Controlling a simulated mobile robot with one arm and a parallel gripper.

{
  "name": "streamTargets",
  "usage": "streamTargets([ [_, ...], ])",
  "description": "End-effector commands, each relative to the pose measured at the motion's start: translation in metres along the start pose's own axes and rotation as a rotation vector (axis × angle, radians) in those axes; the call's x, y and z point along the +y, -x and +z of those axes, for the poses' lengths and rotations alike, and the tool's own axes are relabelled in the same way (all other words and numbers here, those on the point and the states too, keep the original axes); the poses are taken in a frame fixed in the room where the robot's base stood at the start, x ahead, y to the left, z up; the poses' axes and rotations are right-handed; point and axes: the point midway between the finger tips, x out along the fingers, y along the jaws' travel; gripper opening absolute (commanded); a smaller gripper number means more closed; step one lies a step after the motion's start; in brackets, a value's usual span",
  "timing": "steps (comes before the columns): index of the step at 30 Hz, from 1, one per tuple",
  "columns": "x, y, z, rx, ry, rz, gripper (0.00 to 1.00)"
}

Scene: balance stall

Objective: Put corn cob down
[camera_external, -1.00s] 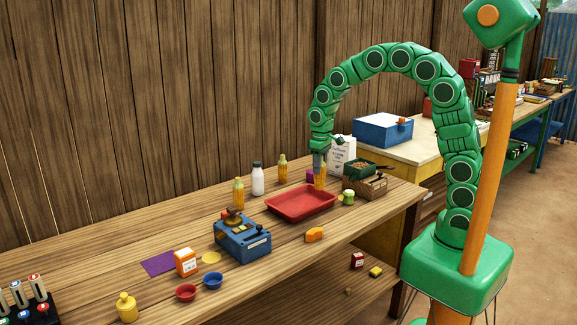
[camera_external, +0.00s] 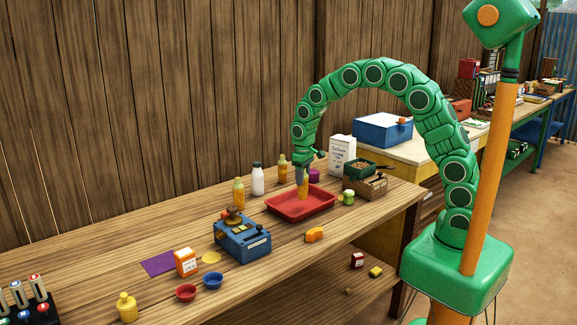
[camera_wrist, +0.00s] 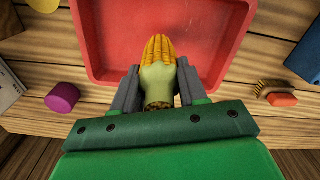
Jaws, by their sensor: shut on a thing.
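The yellow corn cob (camera_wrist: 158,50) with its pale green husk end is between my gripper's (camera_wrist: 157,85) two fingers in the wrist view. My gripper (camera_external: 303,172) is shut on it and holds it upright, pointing down. In the external view the corn cob (camera_external: 302,188) is over the red tray (camera_external: 283,212), near its back middle. I cannot tell whether its tip touches the tray floor. The red tray (camera_wrist: 83,60) fills the upper middle of the wrist view and looks empty apart from the cob.
A blue scale-like box (camera_external: 242,243) stands left of the tray. Bottles, one white (camera_external: 257,180), stand behind it. An orange piece (camera_external: 314,235) lies in front.

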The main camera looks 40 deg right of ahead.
Motion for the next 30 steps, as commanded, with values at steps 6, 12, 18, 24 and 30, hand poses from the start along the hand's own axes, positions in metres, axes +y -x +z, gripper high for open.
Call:
streamTargets([
  [6, 0.0, -0.017, -0.004, -0.003, 0.0, 0.0, 0.11],
  [12, 0.0, -0.038, -0.004, -0.003, 0.0, 0.0, 0.11],
  [18, 0.0, -0.037, -0.004, -0.001, 0.0, 0.0, 0.11],
  [24, 0.0, -0.039, -0.004, -0.001, 0.0, 0.0, 0.48],
  [30, 0.0, -0.039, -0.004, -0.001, 0.0, 0.0, 0.68],
])
